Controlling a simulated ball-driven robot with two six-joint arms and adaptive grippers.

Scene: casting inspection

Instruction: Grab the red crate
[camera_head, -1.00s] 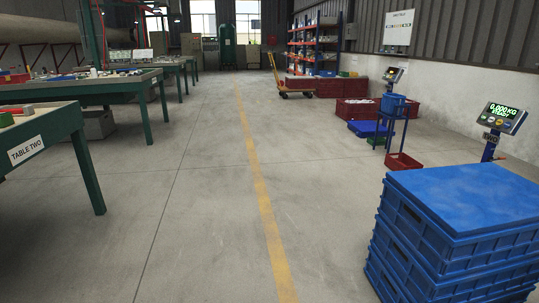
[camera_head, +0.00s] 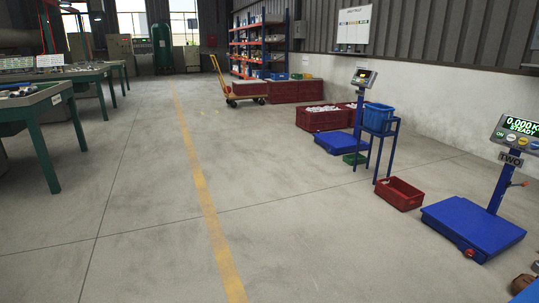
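A small red crate (camera_head: 399,194) sits on the floor at the right, beside a blue stand. It looks open-topped and mostly empty. Larger red crates (camera_head: 325,118) filled with pale parts stand farther back by the wall. More dark red crates (camera_head: 297,90) stand behind them near the shelf. Neither of my grippers shows in the head view.
A blue floor scale (camera_head: 472,228) with a display post stands right of the small red crate. A blue stand holds a blue bin (camera_head: 378,117). Green tables (camera_head: 36,103) line the left. The middle floor is clear.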

